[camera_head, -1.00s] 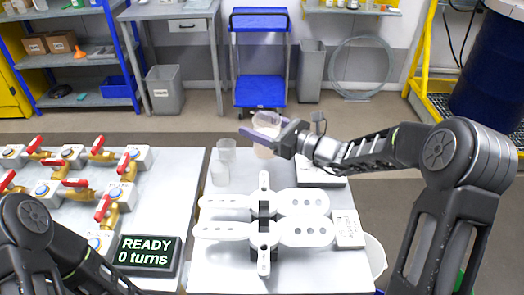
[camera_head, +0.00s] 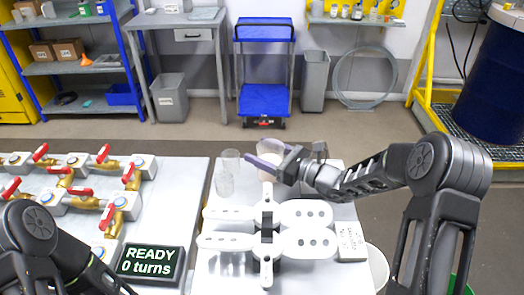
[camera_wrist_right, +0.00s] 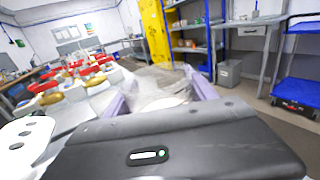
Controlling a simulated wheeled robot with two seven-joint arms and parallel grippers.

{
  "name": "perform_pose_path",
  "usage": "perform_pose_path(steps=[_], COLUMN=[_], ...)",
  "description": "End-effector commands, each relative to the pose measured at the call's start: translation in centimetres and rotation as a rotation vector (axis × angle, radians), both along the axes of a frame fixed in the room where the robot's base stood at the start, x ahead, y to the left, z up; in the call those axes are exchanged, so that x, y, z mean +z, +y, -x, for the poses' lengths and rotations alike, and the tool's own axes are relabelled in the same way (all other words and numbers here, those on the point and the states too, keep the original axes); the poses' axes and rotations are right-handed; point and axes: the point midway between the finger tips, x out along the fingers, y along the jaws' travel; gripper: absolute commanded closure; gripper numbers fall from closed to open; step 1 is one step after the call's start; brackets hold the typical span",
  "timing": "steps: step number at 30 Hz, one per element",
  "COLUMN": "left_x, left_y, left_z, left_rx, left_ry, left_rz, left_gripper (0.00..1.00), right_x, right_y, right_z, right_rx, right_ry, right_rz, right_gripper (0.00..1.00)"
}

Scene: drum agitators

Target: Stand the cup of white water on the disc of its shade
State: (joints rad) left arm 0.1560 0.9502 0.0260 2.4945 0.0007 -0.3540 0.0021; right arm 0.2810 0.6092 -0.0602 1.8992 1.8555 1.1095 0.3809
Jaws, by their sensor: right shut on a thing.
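My right gripper (camera_head: 266,163) has purple fingers and is shut on a clear cup (camera_head: 270,146) with pale, whitish contents. The cup is roughly upright over the far part of the right-hand table. Its pale lower part shows below the fingers; I cannot tell whether it touches anything. In the right wrist view the cup (camera_wrist_right: 163,88) sits between the purple fingers, its pale contents partly visible. More clear glassware (camera_head: 228,162) stands just left of the gripper. I cannot make out a disc of matching shade. My left gripper is out of view.
White flat paddles (camera_head: 305,213) on a dark hub fill the middle of the table. A labelled white block (camera_head: 350,241) lies to their right. Red-handled valves (camera_head: 75,190) and a display reading "READY 0 turns" (camera_head: 151,261) are on the left table.

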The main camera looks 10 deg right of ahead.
Motion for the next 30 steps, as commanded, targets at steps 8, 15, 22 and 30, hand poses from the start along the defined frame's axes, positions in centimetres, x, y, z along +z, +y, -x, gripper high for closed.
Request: perform_pose_path(steps=[8,15,22,30], left_x=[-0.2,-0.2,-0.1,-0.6], left_y=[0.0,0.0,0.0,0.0], left_z=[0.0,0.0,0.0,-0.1], left_rx=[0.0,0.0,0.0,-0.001], left_ry=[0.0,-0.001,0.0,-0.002], left_rz=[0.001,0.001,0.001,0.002], left_gripper=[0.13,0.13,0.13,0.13], right_x=[-0.2,-0.2,-0.1,-0.2], right_y=[0.0,0.0,0.0,-1.9], right_z=[0.0,0.0,0.0,1.8], right_rx=[0.0,0.0,0.0,-0.003], right_ry=[0.001,0.001,0.001,0.001], right_rz=[0.001,0.001,0.001,0.001], right_gripper=[0.28,0.13,0.13,0.13])
